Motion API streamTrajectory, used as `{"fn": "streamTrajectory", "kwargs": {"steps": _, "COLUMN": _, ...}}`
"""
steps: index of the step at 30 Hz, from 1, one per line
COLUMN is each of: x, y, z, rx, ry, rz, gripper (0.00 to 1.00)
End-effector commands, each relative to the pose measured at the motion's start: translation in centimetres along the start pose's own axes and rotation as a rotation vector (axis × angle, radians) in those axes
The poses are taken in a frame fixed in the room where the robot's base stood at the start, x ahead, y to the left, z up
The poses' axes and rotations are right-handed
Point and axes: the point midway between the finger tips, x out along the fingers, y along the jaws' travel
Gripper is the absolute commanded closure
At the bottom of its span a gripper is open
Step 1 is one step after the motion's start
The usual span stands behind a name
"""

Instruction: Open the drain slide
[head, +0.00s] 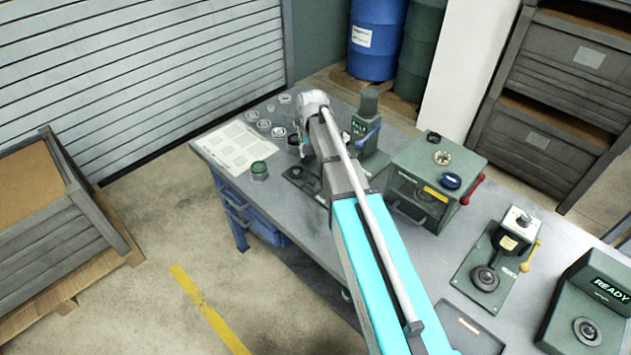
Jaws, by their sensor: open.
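My arm reaches from the bottom of the head view to the back left part of the grey workbench (540,228). My gripper (301,147) is at its far end, small and partly hidden by my own arm. It is open, over the bench near a dark base plate (296,174). I see nothing held in it. I cannot single out the drain slide for certain. A green box-shaped machine (437,172) with a front handle, a yellow label, a blue knob (451,181) and a red lever (473,190) stands right of my arm, apart from my gripper.
A green press with a blue lever (368,136) stands close behind my arm. A white sheet (236,146), several small round parts and a green cap (259,170) lie left. A yellow-lever device (508,240) and a READY unit (592,305) stand right.

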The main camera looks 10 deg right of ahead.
Motion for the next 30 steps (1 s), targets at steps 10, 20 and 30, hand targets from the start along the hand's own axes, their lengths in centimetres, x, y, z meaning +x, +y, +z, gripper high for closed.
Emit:
{"fn": "streamTrajectory", "kwargs": {"steps": 10, "x": 3.2, "y": 0.0, "z": 0.0, "rx": 0.0, "ry": 0.0, "rz": 0.0, "gripper": 0.25}}
{"fn": "streamTrajectory", "kwargs": {"steps": 20, "x": 5.7, "y": 0.0, "z": 0.0, "rx": 0.0, "ry": 0.0, "rz": 0.0, "gripper": 0.25}}
{"fn": "streamTrajectory", "kwargs": {"steps": 30, "x": 8.4, "y": 0.0, "z": 0.0, "rx": 0.0, "ry": 0.0, "rz": 0.0, "gripper": 0.25}}
